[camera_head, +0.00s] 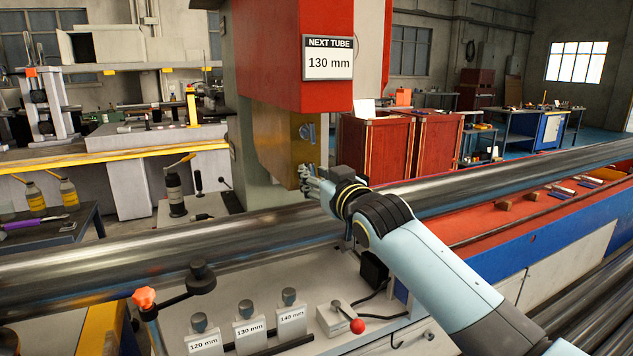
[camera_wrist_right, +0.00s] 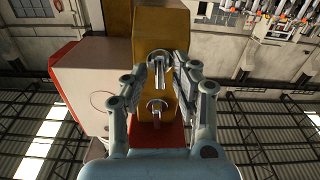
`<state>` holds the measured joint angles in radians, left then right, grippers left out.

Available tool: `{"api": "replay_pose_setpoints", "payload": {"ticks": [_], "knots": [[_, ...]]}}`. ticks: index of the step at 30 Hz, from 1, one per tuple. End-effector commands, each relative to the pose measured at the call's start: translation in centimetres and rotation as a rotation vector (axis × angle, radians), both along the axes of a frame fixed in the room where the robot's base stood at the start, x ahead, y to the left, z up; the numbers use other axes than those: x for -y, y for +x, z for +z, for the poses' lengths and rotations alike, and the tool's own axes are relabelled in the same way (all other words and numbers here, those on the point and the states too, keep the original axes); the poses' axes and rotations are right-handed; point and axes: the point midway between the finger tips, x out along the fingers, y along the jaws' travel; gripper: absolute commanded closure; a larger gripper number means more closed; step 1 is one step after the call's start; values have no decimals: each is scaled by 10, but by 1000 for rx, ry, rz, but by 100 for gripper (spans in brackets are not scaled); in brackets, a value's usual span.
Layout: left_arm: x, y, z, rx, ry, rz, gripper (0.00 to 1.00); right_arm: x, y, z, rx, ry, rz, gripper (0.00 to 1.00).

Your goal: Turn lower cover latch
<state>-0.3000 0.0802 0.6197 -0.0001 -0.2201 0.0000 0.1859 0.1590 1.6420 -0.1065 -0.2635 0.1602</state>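The yellow-brown cover (camera_head: 275,140) sits below the red machine head. Its upper latch (camera_head: 307,131) is a small metal knob, clear of my gripper. My right gripper (camera_head: 307,174) is at the lower latch, which its fingers mostly hide in the head view. The right wrist view, upside down, shows the lower latch (camera_wrist_right: 159,62) between the two fingertips, with a gap between the fingers; I cannot tell whether they touch it. The upper latch (camera_wrist_right: 157,107) shows further down there, between the finger bases. My right gripper (camera_wrist_right: 166,66) is open. My left gripper is not in view.
A long steel tube (camera_head: 130,252) runs across below the cover, close under my right arm. The red machine head (camera_head: 290,60) carries a "NEXT TUBE 130 mm" sign (camera_head: 328,58). Labelled blocks (camera_head: 248,333) and a red-knobbed lever (camera_head: 357,326) stand on the front panel.

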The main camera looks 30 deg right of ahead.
Motion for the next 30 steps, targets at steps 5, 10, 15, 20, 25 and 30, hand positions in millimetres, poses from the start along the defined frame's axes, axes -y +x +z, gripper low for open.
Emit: {"api": "replay_pose_setpoints", "payload": {"ticks": [5,10,15,20,25,30], "knots": [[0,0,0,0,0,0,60,0,0,1,1,-2,0,66],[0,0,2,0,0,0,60,0,-3,1,1,-3,0,66],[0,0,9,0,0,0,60,-1,-21,2,1,-4,0,66],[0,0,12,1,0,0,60,-2,-39,1,1,-5,0,66],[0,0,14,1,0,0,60,-3,-55,1,1,-5,0,66],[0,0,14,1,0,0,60,-4,-60,1,3,-5,0,66]]}}
